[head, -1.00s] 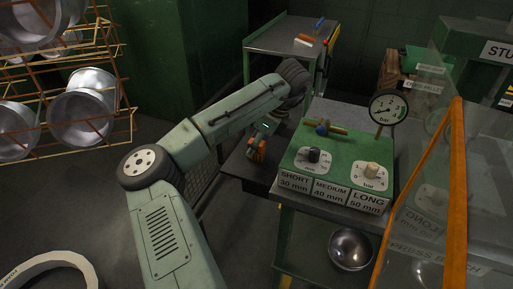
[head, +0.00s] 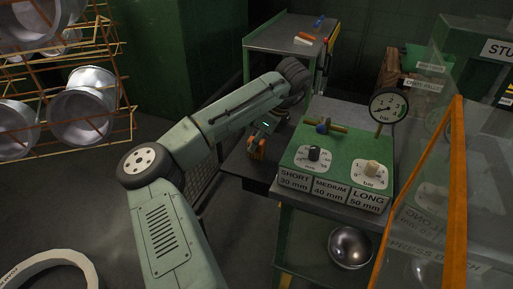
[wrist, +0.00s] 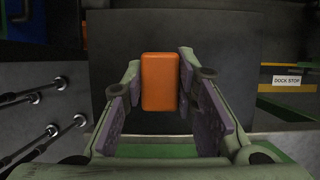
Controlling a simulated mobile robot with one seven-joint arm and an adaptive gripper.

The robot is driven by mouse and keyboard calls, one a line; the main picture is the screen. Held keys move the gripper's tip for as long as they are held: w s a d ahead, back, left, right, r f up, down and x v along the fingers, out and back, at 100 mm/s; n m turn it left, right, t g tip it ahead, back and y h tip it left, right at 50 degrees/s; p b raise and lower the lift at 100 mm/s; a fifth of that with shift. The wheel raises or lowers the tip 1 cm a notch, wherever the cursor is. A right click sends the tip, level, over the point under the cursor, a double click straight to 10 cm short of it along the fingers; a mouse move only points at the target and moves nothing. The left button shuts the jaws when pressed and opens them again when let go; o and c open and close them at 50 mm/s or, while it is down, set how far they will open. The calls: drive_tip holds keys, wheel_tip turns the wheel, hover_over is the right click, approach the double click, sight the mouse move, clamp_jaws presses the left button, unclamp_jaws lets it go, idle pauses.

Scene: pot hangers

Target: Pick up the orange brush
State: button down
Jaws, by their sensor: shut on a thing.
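The orange brush (wrist: 160,82) shows in the wrist view as an upright, rounded orange block between my fingers; no bristles are visible. My gripper (wrist: 160,100) is shut on it, with a purple-grey pad on each side. In the head view the orange brush (head: 257,148) is a small patch at the tip of my gripper (head: 259,140), over the dark bench left of the green panel. My fingers partly hide it there. I cannot tell whether its bottom touches the bench.
A green panel (head: 325,150) with knobs and a gauge (head: 388,106) stands right of my gripper. A back table (head: 285,38) holds small orange, white and blue items. A clear, orange-edged screen (head: 456,190) is at right. A wire rack (head: 110,60) holds metal pots at left.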

drive_tip(key=shift+r, duration=0.1)
wheel_tip(320, 180, up, 10)
drive_tip(key=shift+f+b, duration=0.1)
drive_tip(key=shift+b, duration=0.5)
drive_tip(key=c, duration=1.9)
unclamp_jaws()
drive_tip(key=c, duration=0.4)
